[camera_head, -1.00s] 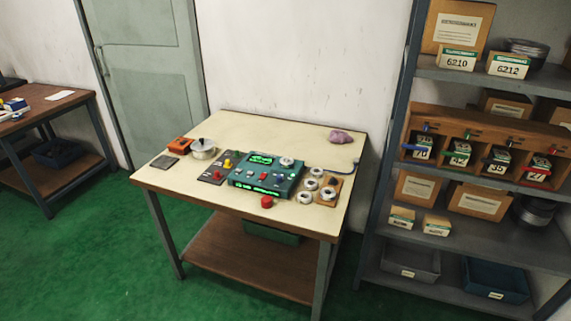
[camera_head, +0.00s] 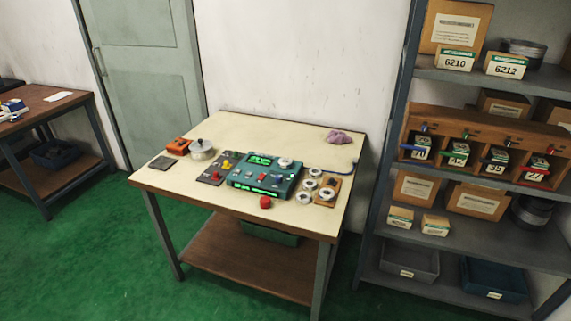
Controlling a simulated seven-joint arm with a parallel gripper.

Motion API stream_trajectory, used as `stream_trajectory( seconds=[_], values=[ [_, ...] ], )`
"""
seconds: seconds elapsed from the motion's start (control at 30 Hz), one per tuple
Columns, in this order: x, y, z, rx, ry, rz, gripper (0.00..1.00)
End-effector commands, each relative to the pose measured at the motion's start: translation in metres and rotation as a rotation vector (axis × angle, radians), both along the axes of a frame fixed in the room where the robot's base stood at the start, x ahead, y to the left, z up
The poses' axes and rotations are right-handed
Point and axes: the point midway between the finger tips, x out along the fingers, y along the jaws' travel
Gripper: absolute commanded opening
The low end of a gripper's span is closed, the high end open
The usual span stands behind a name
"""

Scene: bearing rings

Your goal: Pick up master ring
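Several pale metal rings lie on the right part of the table. One ring (camera_head: 285,162) sits on top of the green instrument box (camera_head: 263,176). Another ring (camera_head: 327,194) sits on a small brown wooden board (camera_head: 332,183). More rings stand in a short column (camera_head: 309,184) between the box and the board. The rings look alike at this size, and I cannot tell which is the master ring. My gripper is not in view.
A shelf (camera_head: 390,150) stands right. The table's back strip is clear.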

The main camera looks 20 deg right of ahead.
Motion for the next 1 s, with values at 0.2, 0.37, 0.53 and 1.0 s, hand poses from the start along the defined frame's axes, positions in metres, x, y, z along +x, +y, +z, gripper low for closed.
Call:
stream_trajectory(
  seconds=[0.2,0.37,0.53,1.0],
  values=[
    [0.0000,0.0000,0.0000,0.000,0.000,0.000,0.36],
    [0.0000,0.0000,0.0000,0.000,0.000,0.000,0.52],
    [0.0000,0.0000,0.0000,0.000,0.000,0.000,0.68],
    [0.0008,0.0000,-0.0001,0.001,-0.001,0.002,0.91]
  ],
)
